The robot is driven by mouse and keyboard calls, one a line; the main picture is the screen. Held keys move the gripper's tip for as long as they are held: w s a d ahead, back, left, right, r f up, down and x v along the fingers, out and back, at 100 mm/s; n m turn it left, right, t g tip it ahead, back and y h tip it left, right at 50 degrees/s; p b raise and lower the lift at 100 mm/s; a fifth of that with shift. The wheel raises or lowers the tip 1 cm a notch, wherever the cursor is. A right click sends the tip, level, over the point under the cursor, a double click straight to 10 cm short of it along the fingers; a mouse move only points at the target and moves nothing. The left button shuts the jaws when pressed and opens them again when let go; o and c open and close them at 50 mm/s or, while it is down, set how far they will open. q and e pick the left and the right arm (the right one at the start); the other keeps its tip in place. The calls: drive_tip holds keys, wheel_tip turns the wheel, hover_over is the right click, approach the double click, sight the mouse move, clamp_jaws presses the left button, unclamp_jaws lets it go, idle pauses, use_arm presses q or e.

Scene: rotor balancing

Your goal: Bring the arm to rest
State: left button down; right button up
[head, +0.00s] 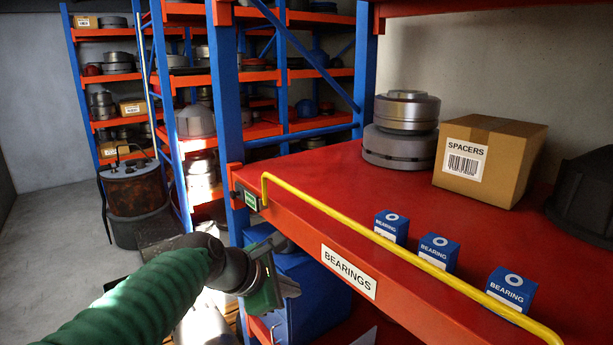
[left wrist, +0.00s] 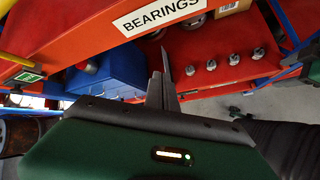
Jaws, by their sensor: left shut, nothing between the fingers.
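My left arm (head: 150,300) comes in from the lower left in a green sleeve. My left gripper (head: 285,268) is in front of the red shelf's edge, below the yellow rail and left of the BEARINGS label (head: 349,271). In the left wrist view the left gripper's fingers (left wrist: 162,78) are together with nothing between them. They point toward the lower shelf, apart from the parts there.
The red shelf (head: 330,190) carries several blue bearing boxes (head: 438,251), a SPACERS carton (head: 490,158) and stacked metal discs (head: 402,130). A yellow rail (head: 380,240) runs along its front. A blue bin (head: 310,300) sits below. A rusty drum (head: 136,190) stands left; open floor lies beyond.

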use_arm(q)
drive_tip(key=s+a+f+m+g+y+b, duration=0.1)
drive_tip(key=s+a+f+m+b, duration=0.3)
drive_tip(key=f, duration=0.6)
drive_tip(key=s+a+f+m+y+b, duration=0.25)
drive_tip(key=a+f, duration=0.25)
drive_tip(key=f, duration=0.5)
drive_tip(key=s+a+f+m+g+y+b, duration=0.1)
drive_tip(key=s+a+f+m+b, duration=0.25)
drive_tip(key=f, duration=0.75)
drive_tip(key=s+a+f+m+g+b, duration=0.1)
drive_tip(key=s+a+f+m+b, duration=0.2)
drive_tip(key=s+f, duration=0.3)
drive_tip(key=s+a+f+m+g+y+b, duration=0.1)
drive_tip(key=s+a+f+m+b, duration=0.2)
drive_tip(key=s+f+m, duration=0.3)
wheel_tip(320, 180, down, 4)
drive_tip(key=shift+s+a+r+b, duration=0.1)
drive_tip(key=shift+s+a+b, duration=0.2)
drive_tip(key=shift+b, duration=0.2)
use_arm(e)
drive_tip(key=s+x, duration=0.2)
drive_tip(key=x, duration=0.7)
drive_tip(key=s+a+f+x, duration=0.1)
drive_tip(key=s+x, duration=0.1)
drive_tip(key=x, duration=0.7)
drive_tip(key=shift+w+a+f, duration=0.2)
drive_tip(key=shift+w+f, duration=0.05)
drive_tip(key=shift+f, duration=0.1)
